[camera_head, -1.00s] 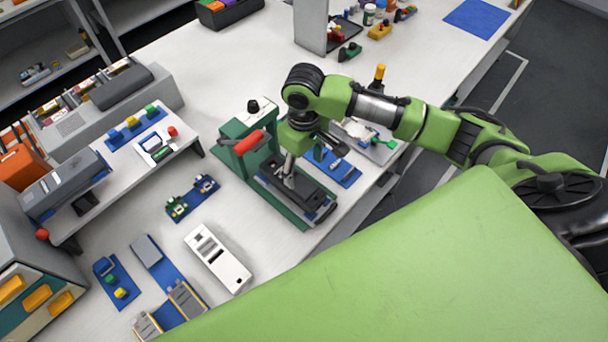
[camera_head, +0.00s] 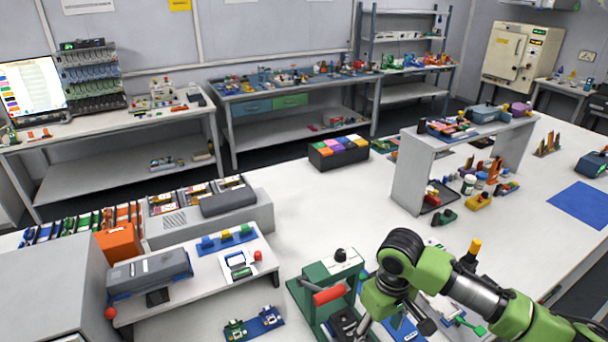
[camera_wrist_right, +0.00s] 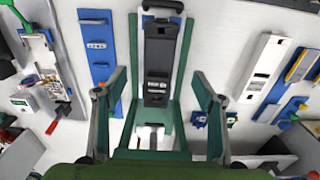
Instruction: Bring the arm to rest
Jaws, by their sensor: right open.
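My right arm comes in from the lower right in the head view and bends down beside a green press (camera_head: 316,270) with a red handle (camera_head: 330,295). In the wrist view my right gripper (camera_wrist_right: 158,76) is open, with one finger on each side of the picture. Between the fingers, the press shows with a dark block (camera_wrist_right: 158,55) on its bed. The fingers look apart from the block, and nothing is held. My left gripper is not in view.
A small white stand (camera_head: 190,277) and a grey box (camera_head: 50,290) are at the left. A black bin (camera_head: 338,155) with coloured blocks stands behind. A grey shelf unit (camera_head: 407,175) stands at the right. A blue mat (camera_head: 580,205) lies far right. The bench middle is fairly clear.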

